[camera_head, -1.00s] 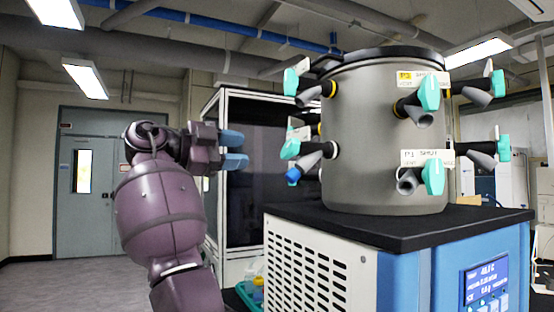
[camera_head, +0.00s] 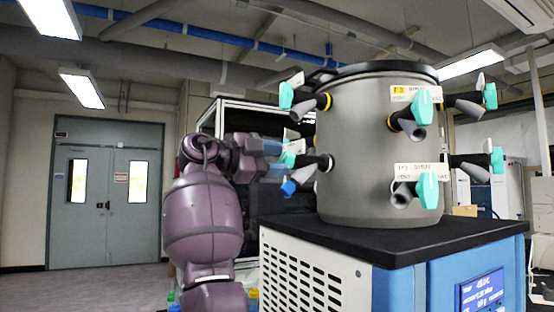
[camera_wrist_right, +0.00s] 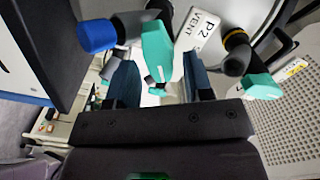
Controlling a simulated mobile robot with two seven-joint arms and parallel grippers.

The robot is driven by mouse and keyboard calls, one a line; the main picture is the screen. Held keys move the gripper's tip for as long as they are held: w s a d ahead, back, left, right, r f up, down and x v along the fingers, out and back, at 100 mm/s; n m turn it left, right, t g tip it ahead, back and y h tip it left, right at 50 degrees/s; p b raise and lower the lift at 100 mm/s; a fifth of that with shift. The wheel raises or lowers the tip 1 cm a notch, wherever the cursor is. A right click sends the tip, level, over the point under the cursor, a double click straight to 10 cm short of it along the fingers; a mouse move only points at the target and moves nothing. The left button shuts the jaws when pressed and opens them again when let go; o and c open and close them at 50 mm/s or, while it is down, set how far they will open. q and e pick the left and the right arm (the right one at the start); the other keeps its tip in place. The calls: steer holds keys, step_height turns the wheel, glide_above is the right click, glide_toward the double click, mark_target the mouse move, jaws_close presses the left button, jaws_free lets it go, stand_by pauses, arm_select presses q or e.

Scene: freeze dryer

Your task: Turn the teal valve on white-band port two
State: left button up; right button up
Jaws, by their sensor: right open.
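The grey drum (camera_head: 370,150) carries several ports with teal valves. The port labelled P2 on its plate (camera_wrist_right: 203,30) shows in the right wrist view, with a teal valve handle (camera_wrist_right: 157,48) beside the plate. In the head view this teal valve (camera_head: 288,159) is on the drum's lower left side. My right gripper (camera_head: 276,160) is open beside it. In the right wrist view the handle lies between and just beyond the two blue fingers of the gripper (camera_wrist_right: 160,80); contact cannot be told. The port's band is not clear. My left gripper is not in view.
A blue-capped stub (camera_wrist_right: 97,36) sits close to the valve. A yellow-banded port with another teal valve (camera_wrist_right: 262,87) is nearby; it shows upper left on the drum in the head view (camera_head: 286,95). The black-topped dryer base (camera_head: 400,242) stands below.

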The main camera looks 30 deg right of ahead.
steer(key=shift+d, duration=0.15)
jaws_close()
